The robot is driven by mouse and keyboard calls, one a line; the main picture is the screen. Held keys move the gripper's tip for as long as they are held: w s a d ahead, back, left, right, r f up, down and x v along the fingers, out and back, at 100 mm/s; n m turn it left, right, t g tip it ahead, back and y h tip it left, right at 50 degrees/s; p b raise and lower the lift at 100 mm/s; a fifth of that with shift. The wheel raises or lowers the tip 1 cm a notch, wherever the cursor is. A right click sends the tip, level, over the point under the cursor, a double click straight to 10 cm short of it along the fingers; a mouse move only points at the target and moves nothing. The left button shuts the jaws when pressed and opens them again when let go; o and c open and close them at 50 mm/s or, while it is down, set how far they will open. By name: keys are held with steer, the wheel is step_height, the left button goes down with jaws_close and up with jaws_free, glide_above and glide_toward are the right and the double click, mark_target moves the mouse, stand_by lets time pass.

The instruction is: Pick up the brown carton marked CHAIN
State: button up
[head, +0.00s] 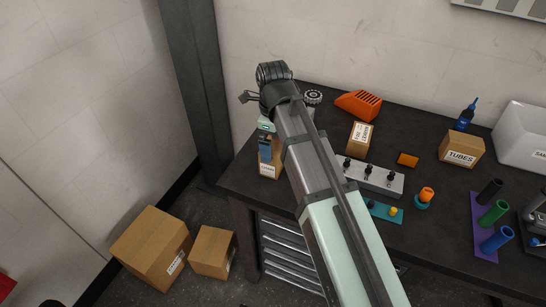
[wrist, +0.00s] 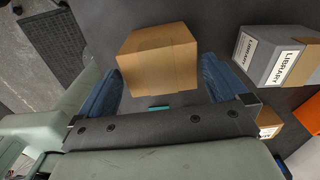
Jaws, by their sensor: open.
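A brown carton (wrist: 158,58) shows in the wrist view between and ahead of the two blue fingers of my gripper (wrist: 160,75). No marking can be read on its visible faces. In the head view a small brown carton (head: 268,170) stands near the left end of the workbench, with a white label too small to read. My gripper (head: 265,144) is above and partly in front of it, so part of the carton is hidden. The fingers are apart, one on each side of the carton in the wrist view, with nothing clamped. I cannot tell whether they touch it.
A box marked LIBRARY (wrist: 262,58) is right of the fingers in the wrist view. Two cartons (head: 150,245) are on the floor.

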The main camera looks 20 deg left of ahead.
steer(key=shift+f, duration=2.9)
steer(key=shift+c, duration=0.2)
steer(key=c, duration=0.8)
